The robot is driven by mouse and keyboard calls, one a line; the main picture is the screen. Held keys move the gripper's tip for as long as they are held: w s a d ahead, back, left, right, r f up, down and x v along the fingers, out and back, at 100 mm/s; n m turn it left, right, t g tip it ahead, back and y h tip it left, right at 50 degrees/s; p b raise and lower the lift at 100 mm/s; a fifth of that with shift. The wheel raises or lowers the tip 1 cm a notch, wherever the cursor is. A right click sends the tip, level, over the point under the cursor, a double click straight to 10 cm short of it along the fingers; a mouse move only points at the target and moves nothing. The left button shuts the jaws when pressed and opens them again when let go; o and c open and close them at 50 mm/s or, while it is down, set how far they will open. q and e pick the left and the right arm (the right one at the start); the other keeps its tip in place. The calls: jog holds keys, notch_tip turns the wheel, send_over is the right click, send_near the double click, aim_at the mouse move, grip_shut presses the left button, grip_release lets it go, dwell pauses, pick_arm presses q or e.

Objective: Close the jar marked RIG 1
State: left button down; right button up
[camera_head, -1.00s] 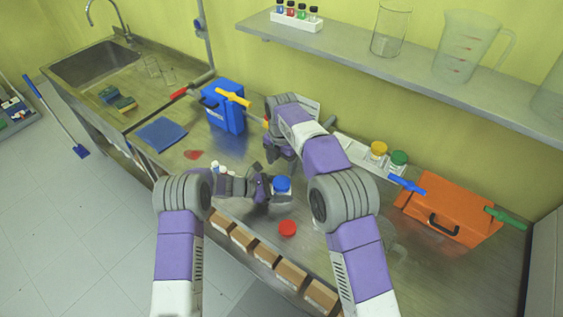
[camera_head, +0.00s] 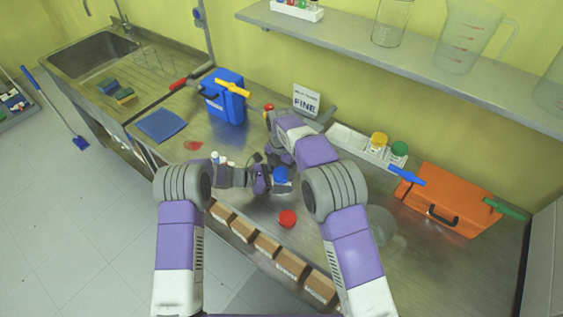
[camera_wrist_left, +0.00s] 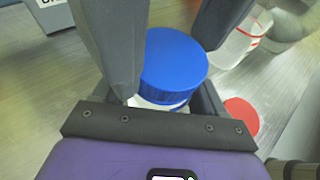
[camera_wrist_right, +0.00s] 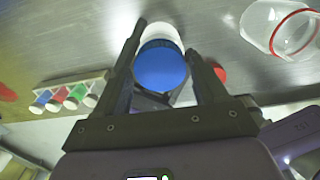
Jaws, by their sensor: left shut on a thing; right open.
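A white jar (camera_wrist_left: 150,103) with a blue lid (camera_head: 281,175) is upright above the bench; I cannot read any marking on it. My left gripper (camera_head: 273,181) is shut on the jar from the left, below the lid. My right gripper (camera_wrist_right: 165,60) is open, with one finger on each side of the blue lid; it comes from above and behind in the head view. Dark fingers flank the lid in the left wrist view. I cannot tell if the right fingers touch the lid, or whether the lid sits fully on the jar.
A red lid (camera_head: 287,218) lies on the bench in front. A blue case (camera_head: 223,100) stands at the left back, an orange case (camera_head: 447,203) at right. A white tray (camera_head: 347,140) holds yellow- and green-lidded jars. Glassware (camera_wrist_right: 285,28) stands close by. A shelf (camera_head: 400,62) hangs above.

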jog(key=shift+f, duration=0.2)
jog(key=shift+c, duration=0.2)
jog(key=c, duration=0.9)
jog(key=shift+o, duration=0.2)
jog(key=m, duration=1.5)
jog(key=shift+m, duration=0.3)
jog(key=m, duration=0.4)
